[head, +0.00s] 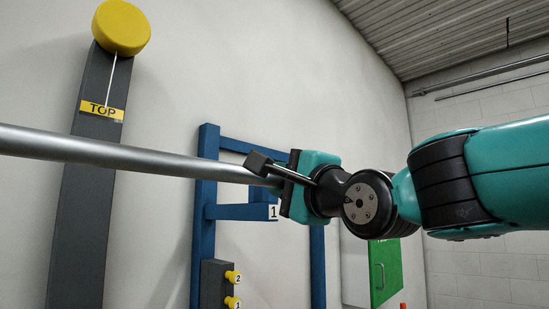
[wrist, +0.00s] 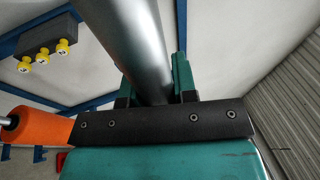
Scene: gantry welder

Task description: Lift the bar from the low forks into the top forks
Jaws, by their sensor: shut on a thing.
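A long silver bar (head: 120,155) runs from the left edge of the head view to my gripper (head: 275,172), almost level in the picture. My gripper is shut on it near its right end. In the wrist view the bar (wrist: 132,40) passes between the two fingers (wrist: 155,92) and runs out of the top of the picture. A blue frame (head: 207,185) stands behind the bar, with a short arm (head: 240,212) labelled 1 below the bar. I cannot tell whether the bar touches any fork. The bar's far end is out of view.
A dark post (head: 78,210) with a yellow TOP label (head: 102,111) and a yellow disc (head: 121,27) stands at the left, behind the bar. A grey box with yellow knobs (head: 233,278) is low. A green panel (head: 386,268) is beyond my arm. An orange roller (wrist: 38,128) shows in the wrist view.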

